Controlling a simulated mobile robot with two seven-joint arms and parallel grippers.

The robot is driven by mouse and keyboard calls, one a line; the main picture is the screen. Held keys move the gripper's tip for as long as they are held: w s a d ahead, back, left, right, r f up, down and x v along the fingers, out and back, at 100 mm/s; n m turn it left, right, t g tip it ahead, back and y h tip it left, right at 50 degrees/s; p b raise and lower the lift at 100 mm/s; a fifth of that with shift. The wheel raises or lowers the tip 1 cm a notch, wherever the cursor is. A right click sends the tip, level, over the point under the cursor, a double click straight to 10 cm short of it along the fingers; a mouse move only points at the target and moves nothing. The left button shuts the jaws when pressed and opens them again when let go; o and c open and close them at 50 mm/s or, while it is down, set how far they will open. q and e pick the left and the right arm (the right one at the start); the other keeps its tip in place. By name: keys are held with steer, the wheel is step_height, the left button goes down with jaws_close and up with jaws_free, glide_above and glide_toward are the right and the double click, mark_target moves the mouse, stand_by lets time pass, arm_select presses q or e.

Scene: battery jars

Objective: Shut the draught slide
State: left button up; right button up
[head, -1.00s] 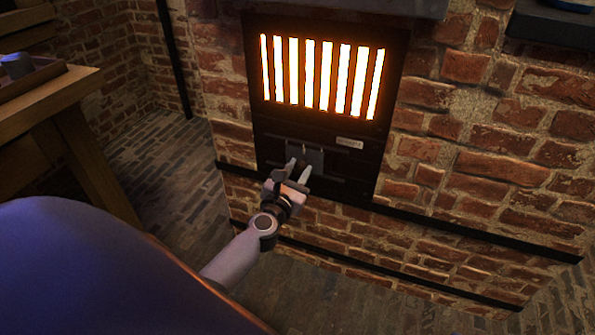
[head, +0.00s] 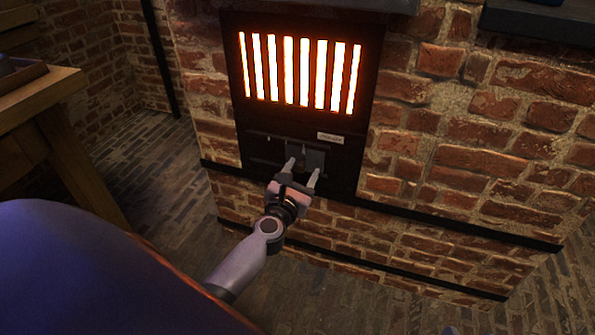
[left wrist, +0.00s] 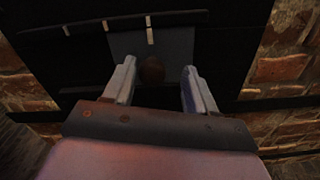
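The draught slide (head: 316,160) is a grey plate in the black furnace front, below the glowing grate. In the left wrist view the slide (left wrist: 178,48) carries a round dark knob (left wrist: 151,70) and a pale mark. That mark lines up with the rightmost of 3 pale ticks above it. My left gripper (head: 301,170) is at the slide. Its fingers (left wrist: 153,88) are spread on either side of the knob, with a gap on both sides.
The bright barred grate (head: 300,73) is just above, with a small pale label (head: 330,138) under its right end. Brick wall (head: 460,170) flanks the furnace front. A wooden table (head: 45,98) stands at the left. A dark ledge (head: 540,24) juts out at upper right.

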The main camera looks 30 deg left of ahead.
arm_select(q)
steer(key=shift+a, duration=0.15)
steer(key=shift+s, duration=0.15)
steer(key=shift+s, duration=0.3)
steer(key=v, duration=0.6)
steer(key=shift+d+p, duration=0.25)
steer(key=shift+p, duration=0.15)
steer(key=shift+s, duration=0.1)
